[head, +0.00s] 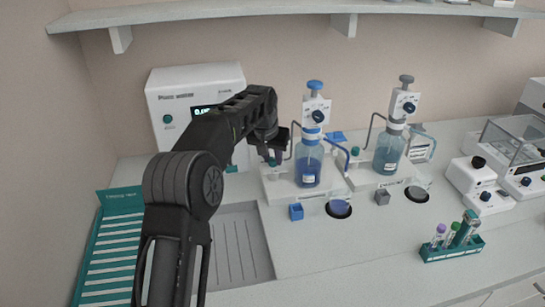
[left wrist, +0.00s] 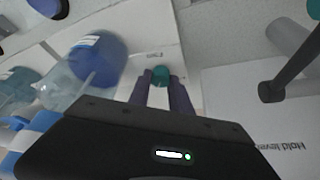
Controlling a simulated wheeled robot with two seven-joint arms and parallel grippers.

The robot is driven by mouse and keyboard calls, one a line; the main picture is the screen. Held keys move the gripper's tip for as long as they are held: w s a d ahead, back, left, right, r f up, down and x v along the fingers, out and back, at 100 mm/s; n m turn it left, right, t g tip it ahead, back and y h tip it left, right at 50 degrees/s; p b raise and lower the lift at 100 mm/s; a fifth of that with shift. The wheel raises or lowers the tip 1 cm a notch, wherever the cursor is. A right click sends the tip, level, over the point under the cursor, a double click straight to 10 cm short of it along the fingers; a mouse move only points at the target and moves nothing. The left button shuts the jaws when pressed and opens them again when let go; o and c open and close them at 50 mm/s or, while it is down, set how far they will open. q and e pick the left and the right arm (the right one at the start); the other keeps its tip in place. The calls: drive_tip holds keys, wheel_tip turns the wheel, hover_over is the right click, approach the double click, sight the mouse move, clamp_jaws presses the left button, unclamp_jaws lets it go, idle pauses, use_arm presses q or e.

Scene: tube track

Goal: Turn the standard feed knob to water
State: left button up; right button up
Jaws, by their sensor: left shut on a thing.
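A small teal feed knob (left wrist: 160,75) stands on the white base (left wrist: 130,55) of the left dispenser, beside printed lettering that looks like "Feed". My left gripper (head: 273,157) reaches down onto this base, left of the blue bottle (head: 308,168). In the left wrist view its two dark fingers (left wrist: 161,80) are shut on the knob, one on each side. The gripper mostly hides the knob in the head view. I cannot read the knob's pointing or a water mark. A similar teal knob (head: 354,152) is on the right dispenser. My right gripper is not in view.
The right dispenser carries a paler bottle (head: 388,152). A white machine (head: 195,82) stands behind my left arm. A shelf (head: 250,12) runs above.

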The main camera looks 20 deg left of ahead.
use_arm(q)
clamp_jaws()
drive_tip(key=shift+a+r+m+h+p, duration=0.15)
drive_tip(key=shift+m+h+p, duration=0.15)
drive_tip(key=shift+m+p, duration=0.5)
drive_tip(key=shift+m, duration=0.6)
drive_tip(key=o, duration=0.6)
unclamp_jaws()
